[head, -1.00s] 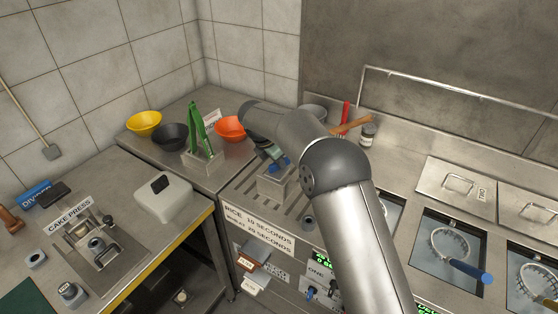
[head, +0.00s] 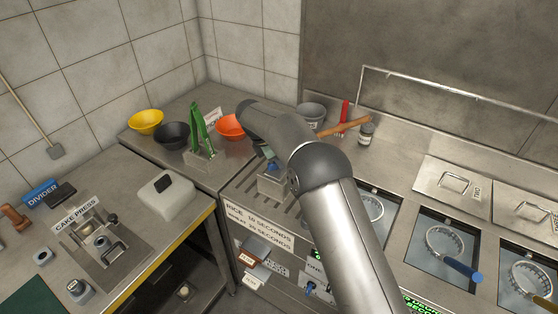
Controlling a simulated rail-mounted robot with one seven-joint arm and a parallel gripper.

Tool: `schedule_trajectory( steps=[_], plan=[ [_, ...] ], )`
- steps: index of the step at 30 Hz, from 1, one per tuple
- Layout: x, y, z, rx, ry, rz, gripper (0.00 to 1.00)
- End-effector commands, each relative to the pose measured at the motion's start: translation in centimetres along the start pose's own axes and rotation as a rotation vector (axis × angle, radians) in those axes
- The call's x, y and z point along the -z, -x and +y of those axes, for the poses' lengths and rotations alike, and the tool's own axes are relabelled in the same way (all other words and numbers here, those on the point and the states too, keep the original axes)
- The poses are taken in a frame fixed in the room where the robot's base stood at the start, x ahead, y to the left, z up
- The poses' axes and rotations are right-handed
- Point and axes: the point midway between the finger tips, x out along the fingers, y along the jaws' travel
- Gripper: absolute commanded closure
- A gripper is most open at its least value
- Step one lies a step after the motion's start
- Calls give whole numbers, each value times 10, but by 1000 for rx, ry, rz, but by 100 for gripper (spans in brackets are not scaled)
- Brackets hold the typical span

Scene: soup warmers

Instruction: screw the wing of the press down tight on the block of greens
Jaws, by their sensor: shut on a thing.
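The press is a small metal box (head: 272,187) on the slatted steel drainer behind the rice and wheat sign. A small blue part, which looks like its wing (head: 272,166), shows at the top of the box. My gripper (head: 268,158) is over the box, mostly hidden behind my arm, and appears shut on this wing. The block of greens is hidden inside or under the press. I cannot tell how far down the wing sits.
A green stand (head: 200,135), an orange bowl (head: 230,126), a black bowl (head: 172,135) and a yellow bowl (head: 145,121) stand behind and left. A cake press (head: 101,242) is on the left counter. Water wells with strainers (head: 446,241) lie right.

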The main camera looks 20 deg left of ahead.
Motion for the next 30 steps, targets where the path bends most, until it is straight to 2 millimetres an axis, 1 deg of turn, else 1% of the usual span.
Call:
schedule_trajectory(
  steps=[5,21,30],
  plan=[
    [0,1,0,19,-37,0,100],
    [0,0,2,109,-252,0,100],
    [0,0,1,118,-276,0,100]
  ],
)
